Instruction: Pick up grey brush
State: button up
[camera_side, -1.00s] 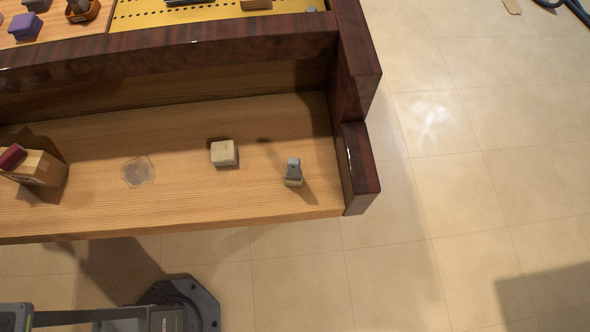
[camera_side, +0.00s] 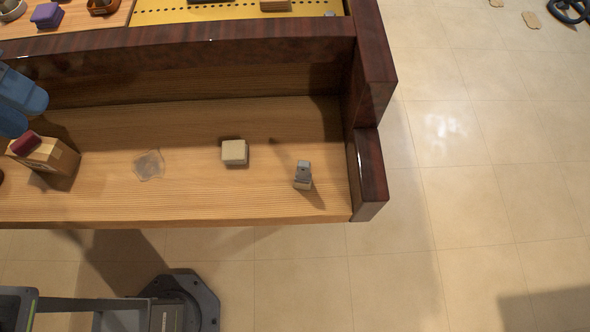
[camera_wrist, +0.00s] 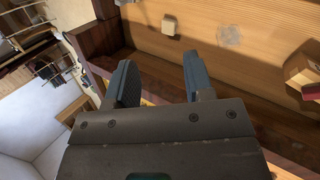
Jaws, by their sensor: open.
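The grey brush (camera_side: 303,175) stands on the wooden ledge near its right end in the side view, its grey part above a pale base. In the wrist view, a small pale grey bit at the top edge may be the brush; I cannot tell. My gripper (camera_wrist: 158,62) shows in the wrist view with its two blue-grey fingers apart and nothing between them. In the side view, two blue finger-like parts (camera_side: 22,92) show at the left edge, well left of the brush and above the ledge.
A beige block (camera_side: 234,152) lies left of the brush, then a clear flat piece (camera_side: 149,165) and a cardboard box (camera_side: 48,158) with a dark red object (camera_side: 26,144) on it. A dark wooden end block (camera_side: 369,175) borders the ledge at right. A dark rail (camera_side: 190,48) runs behind.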

jog(key=w+d+f+n+g+h, duration=0.35)
jog(key=d+f, duration=0.25)
jog(key=d, duration=0.2)
jog(key=w+d+f+n+g+h, duration=0.2)
jog(key=w+d+f+h, duration=0.15)
jog(key=d+f, duration=0.35)
jog(key=d+f+n+h, duration=0.1)
jog(key=d+f+n, duration=0.1)
jog(key=f, duration=0.3)
jog(key=d+f+n+t+h, duration=0.1)
jog(key=d+f+n+h, duration=0.1)
jog(key=f, duration=0.4)
jog(key=d+f+n+t+h, duration=0.1)
jog(key=d+f+n, duration=0.2)
jog(key=f, duration=0.3)
jog(key=shift+w+d+f+n+t, duration=0.25)
jog(key=shift+w+d+n, duration=0.15)
jog(key=shift+d, duration=0.1)
jog(key=shift+s+d+f, duration=0.1)
jog(key=shift+d+f, duration=0.1)
jog(key=shift+d, duration=0.05)
jog(key=x, duration=0.8)
jog(key=shift+r, duration=0.1)
send_over(311, 183)
grip_shut()
